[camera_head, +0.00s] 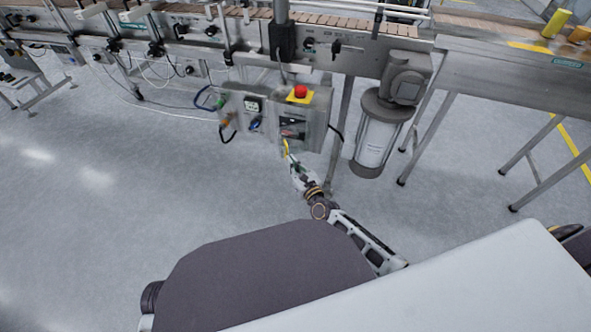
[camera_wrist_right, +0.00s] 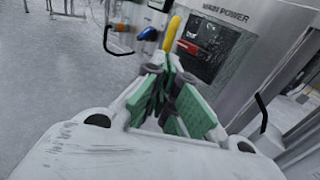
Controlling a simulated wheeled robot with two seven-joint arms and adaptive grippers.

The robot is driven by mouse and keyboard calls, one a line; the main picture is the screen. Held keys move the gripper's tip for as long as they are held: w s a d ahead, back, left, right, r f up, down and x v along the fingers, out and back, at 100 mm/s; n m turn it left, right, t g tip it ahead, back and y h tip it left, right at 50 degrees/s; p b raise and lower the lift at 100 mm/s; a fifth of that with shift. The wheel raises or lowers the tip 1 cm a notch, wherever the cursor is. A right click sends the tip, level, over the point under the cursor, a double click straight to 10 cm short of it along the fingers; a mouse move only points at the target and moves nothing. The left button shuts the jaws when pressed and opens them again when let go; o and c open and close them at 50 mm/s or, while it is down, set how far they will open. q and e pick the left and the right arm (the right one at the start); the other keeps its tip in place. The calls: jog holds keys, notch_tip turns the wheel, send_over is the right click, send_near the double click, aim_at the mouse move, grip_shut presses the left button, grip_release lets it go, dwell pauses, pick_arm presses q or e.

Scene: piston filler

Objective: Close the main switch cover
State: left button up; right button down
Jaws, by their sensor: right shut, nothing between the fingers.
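The main switch panel (camera_head: 292,127) is a dark window on the front of the grey control box, below the red emergency button. In the right wrist view the dark panel (camera_wrist_right: 207,47) sits under the words MAIN POWER, with a red switch inside. A yellow strip (camera_head: 285,147), apparently the cover's edge or handle, stands out at the panel's left; it also shows in the right wrist view (camera_wrist_right: 171,34). My right gripper (camera_head: 291,160) is shut and empty, its green-padded fingers (camera_wrist_right: 166,80) just short of the strip. Whether they touch it is unclear. My left gripper is out of view.
The red emergency button (camera_head: 300,91) sits on a yellow plate on top of the control box (camera_head: 233,101). Blue and orange connectors with cables are at its left. A grey cylinder (camera_head: 374,142) hangs at the right. The floor in front is clear.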

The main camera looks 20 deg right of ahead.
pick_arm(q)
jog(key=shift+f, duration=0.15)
pick_arm(e)
jog(key=shift+w, duration=0.35)
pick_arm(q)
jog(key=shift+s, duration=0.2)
pick_arm(e)
jog(key=shift+w+a, duration=0.15)
jog(key=shift+a, duration=0.15)
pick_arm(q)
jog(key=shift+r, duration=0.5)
pick_arm(e)
jog(key=shift+w+a+m+h, duration=0.15)
jog(key=shift+w+m+h, duration=0.05)
jog(key=shift+m+h, duration=0.25)
